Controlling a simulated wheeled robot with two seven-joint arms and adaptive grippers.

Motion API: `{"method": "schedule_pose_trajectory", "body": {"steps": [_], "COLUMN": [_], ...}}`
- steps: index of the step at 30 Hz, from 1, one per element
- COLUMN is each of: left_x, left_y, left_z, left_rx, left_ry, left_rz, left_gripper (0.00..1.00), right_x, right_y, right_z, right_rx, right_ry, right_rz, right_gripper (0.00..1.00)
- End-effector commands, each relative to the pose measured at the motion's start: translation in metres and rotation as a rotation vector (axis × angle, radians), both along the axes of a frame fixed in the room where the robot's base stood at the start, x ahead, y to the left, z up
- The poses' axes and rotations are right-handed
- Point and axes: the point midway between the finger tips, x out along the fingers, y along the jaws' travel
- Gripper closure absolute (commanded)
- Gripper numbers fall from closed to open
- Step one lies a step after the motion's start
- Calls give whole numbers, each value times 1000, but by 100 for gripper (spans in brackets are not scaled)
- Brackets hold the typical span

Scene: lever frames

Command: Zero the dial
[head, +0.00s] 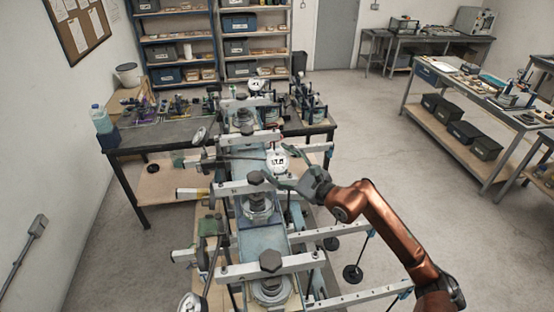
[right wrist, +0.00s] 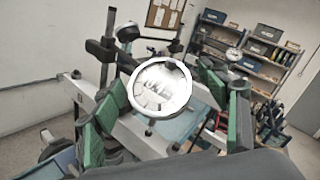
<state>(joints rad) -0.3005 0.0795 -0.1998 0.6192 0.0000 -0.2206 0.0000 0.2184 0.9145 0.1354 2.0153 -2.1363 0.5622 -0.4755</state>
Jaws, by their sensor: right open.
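A round white-faced dial (head: 278,161) sits at the middle of the lever frame, beside a pale lever bar. It fills the centre of the right wrist view (right wrist: 160,90), with a metal rim and dark markings too blurred to read. My right gripper (head: 288,168) reaches in from the right and is open at the dial. In the right wrist view its green-padded fingers (right wrist: 160,98) stand to the left and right of the dial, with visible gaps. Whether anything touches the dial cannot be told. My left gripper is not in view.
Other dials show at the frame's left side (head: 199,135) and bottom (head: 188,302). Several lever bars (head: 285,262) with dark knobs cross the frame, and hanging weights (head: 352,273) are at its right. A workbench (head: 125,145) stands behind.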

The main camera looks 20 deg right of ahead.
Motion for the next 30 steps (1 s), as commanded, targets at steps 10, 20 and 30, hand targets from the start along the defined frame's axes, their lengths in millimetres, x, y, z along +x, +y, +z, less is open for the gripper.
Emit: {"method": "schedule_pose_trajectory", "body": {"steps": [10, 20, 30], "left_x": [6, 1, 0], "left_y": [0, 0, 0], "left_z": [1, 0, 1], "left_rx": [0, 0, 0], "left_ry": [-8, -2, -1], "left_rz": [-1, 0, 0], "left_gripper": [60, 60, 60], "right_x": [1, 1, 1], "right_y": [2, 2, 3], "right_z": [0, 0, 0], "right_rx": [1, 1, 9], "right_ry": [0, 0, -1], "right_rz": [2, 3, -1], "right_gripper": [38, 61, 75]}}
